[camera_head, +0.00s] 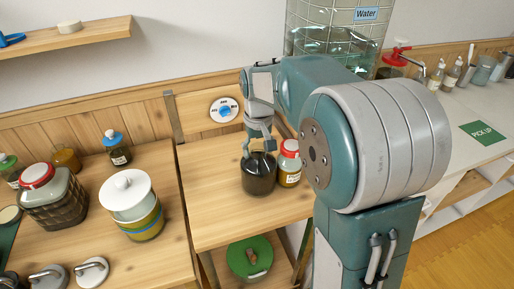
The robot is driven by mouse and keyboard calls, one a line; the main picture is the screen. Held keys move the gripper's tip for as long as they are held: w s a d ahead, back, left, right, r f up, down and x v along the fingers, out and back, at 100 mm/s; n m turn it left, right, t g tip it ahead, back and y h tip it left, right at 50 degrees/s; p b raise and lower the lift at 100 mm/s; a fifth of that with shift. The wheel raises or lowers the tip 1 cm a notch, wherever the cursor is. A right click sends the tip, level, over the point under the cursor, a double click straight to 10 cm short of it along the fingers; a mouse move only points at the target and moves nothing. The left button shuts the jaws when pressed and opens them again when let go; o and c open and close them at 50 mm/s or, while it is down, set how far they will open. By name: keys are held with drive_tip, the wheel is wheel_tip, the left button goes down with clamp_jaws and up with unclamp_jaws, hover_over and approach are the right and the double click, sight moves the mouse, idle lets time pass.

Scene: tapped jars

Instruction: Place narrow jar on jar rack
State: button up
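My gripper (258,150) points down at the top of a dark, see-through jar (259,180) on a wooden stand (215,222). The fingers are spread at the jar's top. I cannot tell whether they press on it, and they partly hide its rim. A slimmer jar with a red lid and a white label (289,168) stands just right of the dark jar, close to it. Its right side is near my arm. I cannot tell for certain which jar is the narrow jar, or whether this wooden stand is the jar rack.
The left table holds a white-lidded jar (132,204), a red-lidded square jar (54,197) and a blue-topped bottle (117,148). A green-lidded pot (250,258) sits on the lower shelf. A large water tank (335,32) stands behind. The stand's front left is clear.

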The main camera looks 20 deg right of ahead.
idle(0.4)
wheel_tip(320, 180, up, 12)
drive_tip(key=s+a+f+t, duration=0.2)
drive_tip(key=s+f, duration=0.1)
drive_tip(key=s, duration=0.8)
drive_tip(key=s+a+f+t, duration=0.1)
drive_tip(key=s+f+t, duration=0.2)
drive_tip(key=s, duration=0.8)
drive_tip(key=shift+s+a+t, duration=0.15)
drive_tip(key=shift+a+t, duration=0.15)
drive_tip(key=shift+a, duration=0.05)
drive_tip(key=shift+r, duration=0.1)
idle(0.4)
